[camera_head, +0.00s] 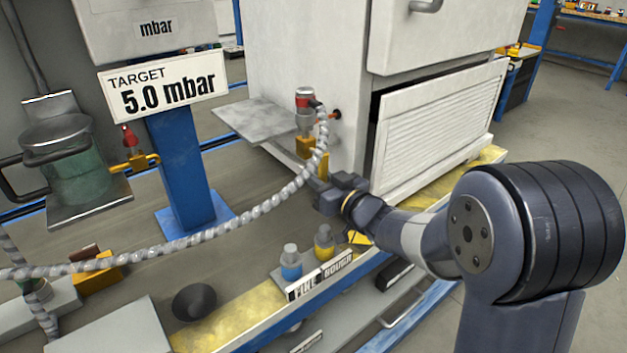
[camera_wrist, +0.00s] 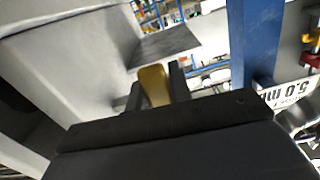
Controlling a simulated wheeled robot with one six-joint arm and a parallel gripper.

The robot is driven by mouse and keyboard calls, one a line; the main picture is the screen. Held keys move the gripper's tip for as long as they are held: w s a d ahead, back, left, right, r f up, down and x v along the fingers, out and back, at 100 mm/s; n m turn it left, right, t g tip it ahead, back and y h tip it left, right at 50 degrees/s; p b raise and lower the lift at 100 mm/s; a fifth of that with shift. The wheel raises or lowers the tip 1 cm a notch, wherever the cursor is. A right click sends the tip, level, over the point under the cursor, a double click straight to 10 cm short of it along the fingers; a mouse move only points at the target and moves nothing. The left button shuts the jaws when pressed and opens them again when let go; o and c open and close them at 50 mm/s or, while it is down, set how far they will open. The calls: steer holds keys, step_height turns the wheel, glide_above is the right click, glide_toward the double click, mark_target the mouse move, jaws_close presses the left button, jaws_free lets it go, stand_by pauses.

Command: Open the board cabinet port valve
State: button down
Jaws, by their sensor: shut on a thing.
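The white board cabinet (camera_head: 300,60) stands at the centre back. On its side is a port with a red-topped silver fitting (camera_head: 305,100) and a yellow valve body (camera_head: 304,148) below it. A braided grey hose (camera_head: 240,213) runs from the port to the lower left. My gripper (camera_head: 325,186) is at the port, just below the valve body. In the wrist view my gripper (camera_wrist: 152,95) is shut on a yellow valve handle (camera_wrist: 155,86), which sits between the two dark fingers. The joint between handle and valve body is partly hidden.
A sign reading 5.0 mbar (camera_head: 165,88) hangs on a blue post (camera_head: 185,165) at left. A grey shelf plate (camera_head: 257,118) juts from the cabinet beside the port. Blue-based (camera_head: 291,264) and yellow-based (camera_head: 324,243) knobs stand in front. A glass vessel (camera_head: 75,160) is at far left.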

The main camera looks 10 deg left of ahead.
steer(key=shift+w+d+n, duration=0.15)
steer(key=shift+n, duration=0.35)
steer(key=c, duration=1.3)
jaws_free()
steer(key=p+v, duration=0.2)
steer(key=v, duration=0.9)
steer(key=shift+w+p, duration=0.1)
steer(key=shift+p, duration=0.2)
steer(key=b+x, duration=0.2)
steer(key=x, duration=0.8)
steer(key=shift+f+b, duration=0.1)
steer(key=shift+b, duration=0.3)
steer(key=shift+w+a, duration=0.2)
steer(key=shift+a, duration=0.25)
